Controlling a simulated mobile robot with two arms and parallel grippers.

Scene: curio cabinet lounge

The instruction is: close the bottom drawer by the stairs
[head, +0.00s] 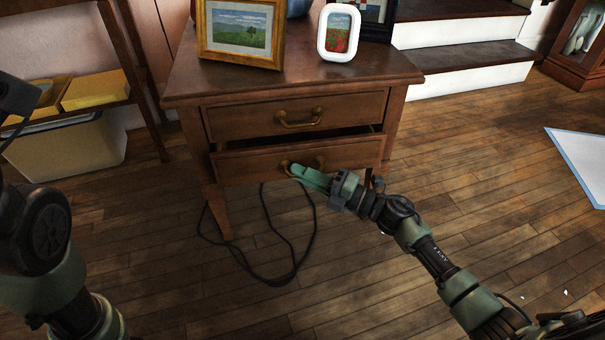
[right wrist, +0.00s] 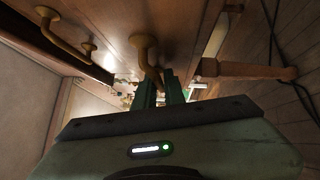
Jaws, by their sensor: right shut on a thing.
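The wooden drawer cabinet (head: 190,82) stands in front of the white stairs (head: 465,65). Its bottom drawer (head: 355,155) is pulled out a little, with a dark gap above its front. The drawer's brass handle (head: 318,158) is partly hidden by my right gripper (head: 298,171). That gripper is shut on the handle, its green fingers meeting it near its left end. In the right wrist view the fingers (right wrist: 160,90) are at the curved brass handle (right wrist: 144,48). My left arm shows at the left edge, but its gripper is out of view.
The top drawer (head: 245,118) looks shut. Picture frames (head: 207,45) stand on the cabinet top. A black cable (head: 285,272) lies looped on the floor below the drawer. A shelf with a pale bin (head: 70,150) is at the left. The wooden floor at the right is mostly clear.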

